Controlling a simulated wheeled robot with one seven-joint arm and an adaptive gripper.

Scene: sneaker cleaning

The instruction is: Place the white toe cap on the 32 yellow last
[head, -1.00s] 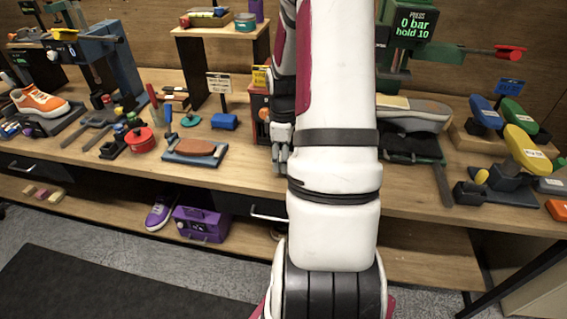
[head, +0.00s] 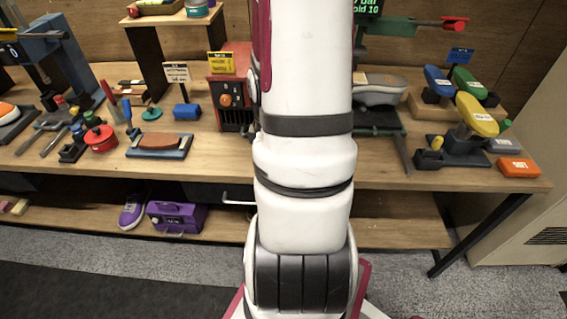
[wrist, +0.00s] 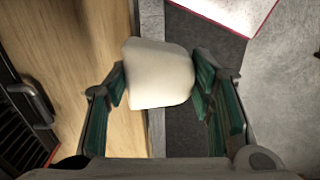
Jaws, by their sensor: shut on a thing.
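The white toe cap (wrist: 160,73) sits between the green-padded fingers of my gripper (wrist: 158,90) in the wrist view. The gripper is shut on it, over the edge of the wooden surface. In the head view my own arm hides the gripper and the cap. A yellow last (head: 477,115) with a white label stands on a dark stand at the bench's right end. Its label is too small to read surely. My arm stands well to the left of it in the head view.
Blue (head: 438,81) and green (head: 469,83) lasts stand behind the yellow one. An orange block (head: 518,167) lies right of its stand. A grey sneaker (head: 380,90) sits under the press, left of the lasts. Below the bench is a purple box (head: 176,217).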

